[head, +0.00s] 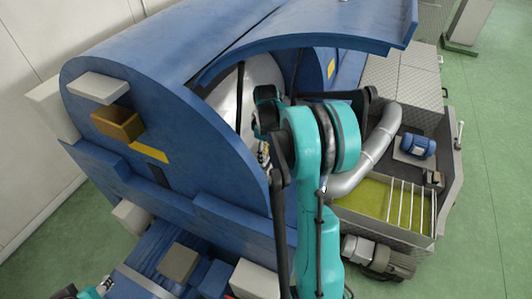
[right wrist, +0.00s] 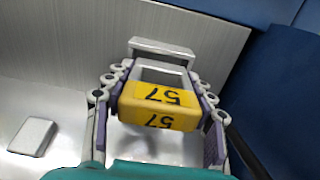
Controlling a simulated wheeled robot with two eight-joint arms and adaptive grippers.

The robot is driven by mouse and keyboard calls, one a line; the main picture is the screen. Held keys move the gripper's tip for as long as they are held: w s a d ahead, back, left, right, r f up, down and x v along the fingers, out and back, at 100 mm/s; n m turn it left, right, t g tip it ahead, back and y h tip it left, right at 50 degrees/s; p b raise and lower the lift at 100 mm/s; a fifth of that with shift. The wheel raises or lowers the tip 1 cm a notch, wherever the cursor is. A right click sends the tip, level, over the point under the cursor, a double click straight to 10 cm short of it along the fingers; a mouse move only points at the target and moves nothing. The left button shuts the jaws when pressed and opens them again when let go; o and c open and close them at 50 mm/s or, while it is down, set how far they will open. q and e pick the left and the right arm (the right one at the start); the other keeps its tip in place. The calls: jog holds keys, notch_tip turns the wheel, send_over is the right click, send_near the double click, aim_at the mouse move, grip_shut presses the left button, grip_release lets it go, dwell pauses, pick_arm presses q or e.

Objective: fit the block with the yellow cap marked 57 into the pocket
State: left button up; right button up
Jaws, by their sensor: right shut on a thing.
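In the right wrist view my right gripper (right wrist: 160,88) is shut on a block whose yellow cap (right wrist: 158,106) is marked 57 on two faces. The fingers press on its two sides. Just beyond the cap is a light grey rimmed frame with a raised bar (right wrist: 161,47) behind it, which looks like the pocket. I cannot tell whether the block's lower part is inside it, as cap and fingers hide it. In the head view my right arm reaches into the blue housing and hides most of this. Only a teal and grey bit of my left arm's end (head: 92,291) shows bottom left.
A blue housing (head: 160,140) with a raised curved cover (head: 320,25) surrounds the working spot. A grey block (right wrist: 33,136) lies left in the wrist view. A silver pipe (head: 375,155) and a tray of green liquid (head: 372,203) are at the right. A blue wall closes the wrist view's right.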

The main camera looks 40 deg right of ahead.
jog(key=shift+f+b, duration=1)
jog(key=shift+f, duration=0.25)
jog(key=o, duration=1.4)
notch_tip(320, 180, up, 12)
jog(key=shift+r, duration=0.1)
